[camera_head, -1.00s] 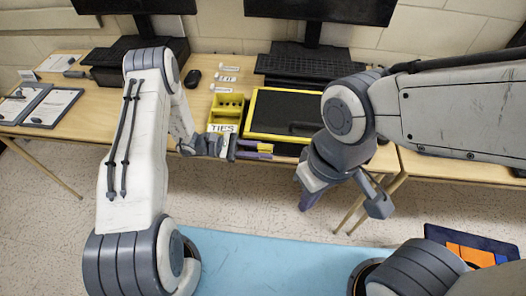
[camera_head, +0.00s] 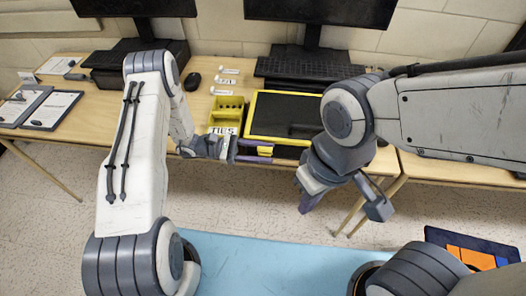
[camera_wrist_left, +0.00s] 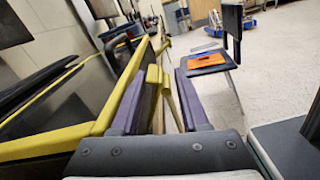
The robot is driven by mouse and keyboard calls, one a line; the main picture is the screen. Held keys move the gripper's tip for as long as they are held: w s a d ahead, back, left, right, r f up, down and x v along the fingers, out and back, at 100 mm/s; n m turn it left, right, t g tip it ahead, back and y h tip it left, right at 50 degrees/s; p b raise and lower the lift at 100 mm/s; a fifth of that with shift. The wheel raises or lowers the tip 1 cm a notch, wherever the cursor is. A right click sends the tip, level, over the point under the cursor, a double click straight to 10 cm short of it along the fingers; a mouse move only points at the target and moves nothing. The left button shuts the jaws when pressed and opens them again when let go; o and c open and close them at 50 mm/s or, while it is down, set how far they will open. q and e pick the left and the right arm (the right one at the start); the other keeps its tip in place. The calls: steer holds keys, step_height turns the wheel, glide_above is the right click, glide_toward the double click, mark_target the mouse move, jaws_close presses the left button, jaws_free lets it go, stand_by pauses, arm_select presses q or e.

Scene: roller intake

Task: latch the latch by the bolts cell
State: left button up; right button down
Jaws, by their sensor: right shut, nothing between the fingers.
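A dark panel with a yellow frame (camera_head: 285,93) lies at the table's front edge. My left gripper (camera_head: 258,150) is at this edge, left of the panel's middle. In the left wrist view its purple fingers (camera_wrist_left: 160,108) stand apart, with a yellow upright piece (camera_wrist_left: 154,76) in the gap. I cannot tell whether the fingers touch it, or whether it is the latch. No bolts label is readable; the yellow bin (camera_head: 226,104) beside the panel reads TIES. My right gripper (camera_head: 308,202) is shut and empty, low in front of the table.
A mouse (camera_head: 195,81), small white labels (camera_head: 228,82) and a keyboard (camera_head: 310,69) lie behind. Clipboards (camera_head: 50,110) are at the left. A chair with an orange item (camera_wrist_left: 208,59) stands on the floor in the left wrist view.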

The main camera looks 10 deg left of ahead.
arm_select(q)
steer(key=shift+a, duration=0.15)
steer(key=a+b, duration=0.2)
steer(key=a, duration=0.8)
steer(key=shift+a, duration=0.15)
